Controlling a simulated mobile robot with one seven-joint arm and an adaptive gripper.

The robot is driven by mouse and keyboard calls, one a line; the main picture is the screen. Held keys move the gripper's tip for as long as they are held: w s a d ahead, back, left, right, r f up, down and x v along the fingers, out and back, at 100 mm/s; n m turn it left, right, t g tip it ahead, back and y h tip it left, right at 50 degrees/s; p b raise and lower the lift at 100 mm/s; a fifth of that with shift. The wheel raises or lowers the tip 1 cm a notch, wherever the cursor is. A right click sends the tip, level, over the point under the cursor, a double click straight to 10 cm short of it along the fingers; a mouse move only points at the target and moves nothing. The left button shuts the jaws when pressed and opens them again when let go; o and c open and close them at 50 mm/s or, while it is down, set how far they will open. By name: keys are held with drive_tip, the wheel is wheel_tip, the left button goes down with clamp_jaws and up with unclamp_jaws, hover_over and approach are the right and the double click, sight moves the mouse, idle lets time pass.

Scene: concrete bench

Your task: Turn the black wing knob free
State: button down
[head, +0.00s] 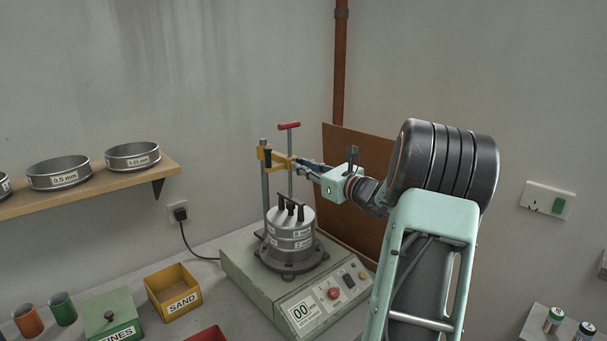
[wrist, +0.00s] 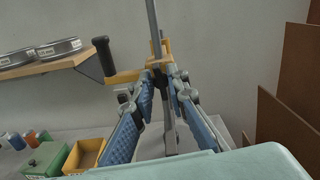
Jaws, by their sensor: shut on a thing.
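The yellow clamp bar (head: 277,159) crosses between two upright rods above the stack of round metal sieves (head: 291,238). My gripper (head: 298,163) reaches in from the right, its fingertips at the bar's right end beside the rod with the red T-handle (head: 289,126). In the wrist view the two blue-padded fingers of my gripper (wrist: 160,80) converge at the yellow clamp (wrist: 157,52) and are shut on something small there. The black wing knob is hidden between the fingertips, and its wings cannot be made out. Three black posts (head: 290,206) stand on the stack's lid.
The stack stands on a grey shaker base (head: 245,262) with a control panel. A yellow SAND box (head: 173,291) and a green box (head: 110,320) are at front left. A shelf (head: 160,172) with sieves is on the left wall. A brown board (head: 357,200) leans behind my arm.

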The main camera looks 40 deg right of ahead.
drive_tip(key=n+b, duration=0.5)
drive_tip(key=b, duration=0.3)
drive_tip(key=n+b, duration=0.6)
drive_tip(key=b, duration=0.3)
drive_tip(key=n+b, duration=0.5)
drive_tip(key=b, duration=0.3)
drive_tip(key=shift+a+f+n+b, duration=0.2)
drive_tip(key=shift+f+n+b, duration=0.1)
drive_tip(key=shift+f, duration=0.05)
drive_tip(key=shift+r, duration=0.1)
drive_tip(key=c, duration=1.9)
unclamp_jaws()
drive_tip(key=shift+c, duration=0.2)
drive_tip(key=s+d, duration=0.1)
drive_tip(key=s, duration=1.1)
